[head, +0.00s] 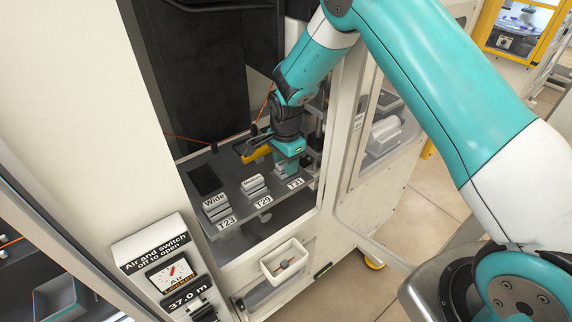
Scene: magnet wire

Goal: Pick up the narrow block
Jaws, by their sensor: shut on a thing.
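My gripper (284,163) reaches down into the open machine cabinet, over the rightmost of a row of grey blocks. It is shut on the narrow block (281,172), which stands by the label T31; the gripper hides its upper part. I cannot tell whether the block is clear of the shelf. The middle block (253,187) stands by the label T29. The block marked "Wide" (216,209) stands by the label T23 at the left.
The blocks stand on a grey shelf (285,205) inside the door opening. A yellow part (256,156) lies close behind the gripper. A white bin (293,258) hangs below the shelf. An air switch panel (172,275) stands left; an open door frame (345,130) stands right.

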